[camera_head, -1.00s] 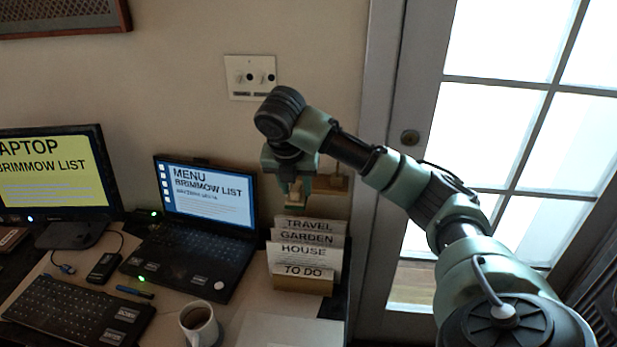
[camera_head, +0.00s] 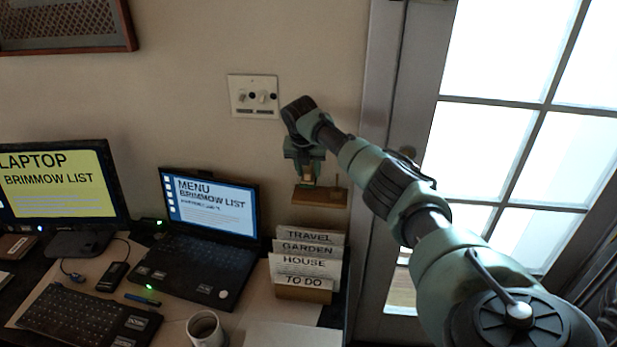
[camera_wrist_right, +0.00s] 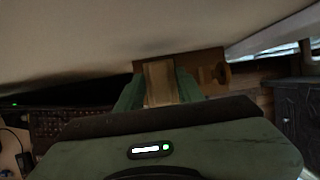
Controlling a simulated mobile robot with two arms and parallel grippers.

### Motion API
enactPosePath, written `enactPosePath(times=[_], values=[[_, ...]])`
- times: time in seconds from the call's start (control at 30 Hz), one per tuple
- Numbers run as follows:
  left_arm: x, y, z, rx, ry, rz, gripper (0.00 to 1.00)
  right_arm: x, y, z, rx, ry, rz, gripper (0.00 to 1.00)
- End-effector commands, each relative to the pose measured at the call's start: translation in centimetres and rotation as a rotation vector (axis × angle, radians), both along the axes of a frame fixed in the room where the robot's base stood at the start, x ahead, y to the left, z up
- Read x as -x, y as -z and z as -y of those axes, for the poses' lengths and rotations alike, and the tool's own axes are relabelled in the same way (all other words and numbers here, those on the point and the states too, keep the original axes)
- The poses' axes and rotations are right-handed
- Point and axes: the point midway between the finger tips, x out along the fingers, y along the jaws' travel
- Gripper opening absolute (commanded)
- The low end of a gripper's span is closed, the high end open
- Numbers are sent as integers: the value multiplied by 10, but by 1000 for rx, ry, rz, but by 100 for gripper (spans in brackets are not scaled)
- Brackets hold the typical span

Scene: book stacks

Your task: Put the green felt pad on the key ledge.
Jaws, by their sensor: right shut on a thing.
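My right gripper (camera_head: 306,180) is at the wall, pointing down over the wooden key ledge (camera_head: 331,200). My left gripper is out of view.
A wooden peg (camera_head: 337,180) stands at the ledge's right part. A switch plate (camera_head: 253,96) is on the wall above left. Below the ledge is a card holder (camera_head: 304,292) with several cards. A laptop (camera_head: 208,200) is at left, a glazed door (camera_head: 480,140) at right.

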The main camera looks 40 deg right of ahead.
Motion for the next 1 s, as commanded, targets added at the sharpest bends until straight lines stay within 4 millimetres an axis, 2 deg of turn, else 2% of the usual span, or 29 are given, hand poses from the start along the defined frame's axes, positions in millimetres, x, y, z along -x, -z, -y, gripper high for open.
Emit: enactPosePath(times=[0.17, 0.33, 0.47, 0.83, 0.87, 0.93, 1.0], values=[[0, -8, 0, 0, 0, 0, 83, 0, 12, 0, -1, 2, 0, 0], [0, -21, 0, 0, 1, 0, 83, 1, 38, 0, -1, 2, -1, 0], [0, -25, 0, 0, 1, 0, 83, -2, 44, 3, -1, 4, 1, 0], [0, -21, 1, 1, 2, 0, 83, -2, 50, 3, -1, 2, 3, 0], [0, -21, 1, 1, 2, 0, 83, -2, 50, 3, 0, 2, 4, 40], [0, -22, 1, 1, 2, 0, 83, -2, 49, 3, 0, 2, 4, 59], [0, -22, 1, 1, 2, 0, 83, -2, 49, 3, 0, 2, 4, 59]])
